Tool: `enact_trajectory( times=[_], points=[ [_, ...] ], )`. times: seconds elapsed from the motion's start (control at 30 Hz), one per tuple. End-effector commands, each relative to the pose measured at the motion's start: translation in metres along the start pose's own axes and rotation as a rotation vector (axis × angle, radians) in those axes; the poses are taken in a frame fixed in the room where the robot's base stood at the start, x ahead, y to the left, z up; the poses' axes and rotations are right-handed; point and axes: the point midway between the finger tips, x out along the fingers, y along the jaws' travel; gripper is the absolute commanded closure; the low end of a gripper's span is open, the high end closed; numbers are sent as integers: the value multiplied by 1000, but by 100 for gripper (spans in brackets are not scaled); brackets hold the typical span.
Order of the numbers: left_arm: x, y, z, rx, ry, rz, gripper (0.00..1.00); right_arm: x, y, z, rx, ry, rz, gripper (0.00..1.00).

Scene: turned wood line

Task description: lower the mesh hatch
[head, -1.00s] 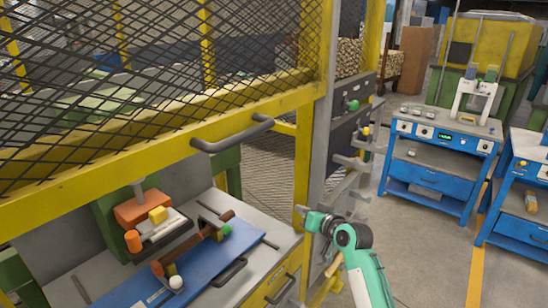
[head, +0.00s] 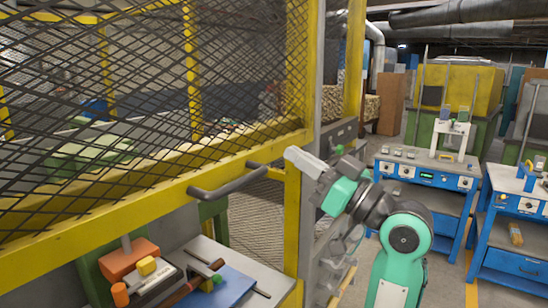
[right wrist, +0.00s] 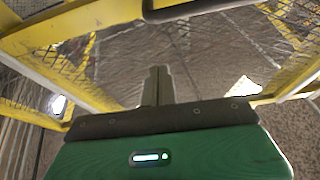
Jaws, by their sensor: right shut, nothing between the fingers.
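The mesh hatch (head: 150,192) is a yellow frame with dark wire mesh, standing raised above the work bay in the head view. Its grey bar handle (head: 228,187) sits on the lower rail. My right gripper (head: 291,155) is shut and empty, just right of the handle's right end, at about its height. A gap shows between fingertips and handle in the picture; contact cannot be told for sure. In the right wrist view the closed fingers (right wrist: 157,84) point at the floor area, with a dark bar, likely the handle (right wrist: 195,8), at the top edge. My left gripper is not in view.
Below the hatch, a bench holds an orange block (head: 128,262) and a blue board (head: 232,286). A yellow post (head: 292,225) and grey panel stand beside my right arm. Blue workbenches (head: 425,178) stand at the right, with open floor before them.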

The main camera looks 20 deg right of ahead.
Motion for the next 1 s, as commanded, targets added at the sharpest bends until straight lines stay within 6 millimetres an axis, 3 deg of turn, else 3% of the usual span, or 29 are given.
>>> enact_trajectory(
  times=[0.27, 0.33, 0.6, 1.0],
  points=[
    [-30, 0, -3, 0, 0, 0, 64, 60, -1, -5, 5, 0, -2, 100],
    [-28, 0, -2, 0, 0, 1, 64, 53, 0, 10, 5, -3, 1, 100],
    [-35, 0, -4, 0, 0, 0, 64, 44, 0, 32, 2, -2, 0, 100],
    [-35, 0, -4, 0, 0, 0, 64, 42, 0, 38, -1, 0, 0, 100]
  ],
)
